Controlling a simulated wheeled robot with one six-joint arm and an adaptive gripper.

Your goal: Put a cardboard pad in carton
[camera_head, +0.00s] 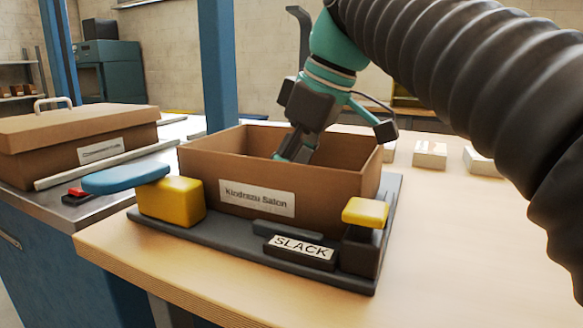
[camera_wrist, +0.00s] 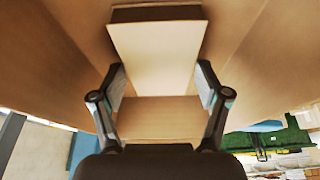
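The carton (camera_head: 230,190) is an open brown box labelled "Kindrazu Salon", standing on a dark grey base on the table. My gripper (camera_head: 292,150) reaches down into it, with its tips partly hidden by the front wall. In the wrist view, the fingers of my gripper (camera_wrist: 160,82) are spread wide apart. A pale tan cardboard pad (camera_wrist: 157,50) shows just beyond and between the fingertips, with a dark brown strip along its far edge. I cannot tell whether the fingers touch its sides. Brown carton walls surround it.
A yellow block (camera_head: 172,200) with a blue pad sits left of the carton, a smaller yellow block (camera_head: 365,212) at right. A "SLACK" plate (camera_head: 300,250) is in front. A lidded box (camera_head: 75,145) stands left. White boxes (camera_head: 430,154) lie behind right. The right table is clear.

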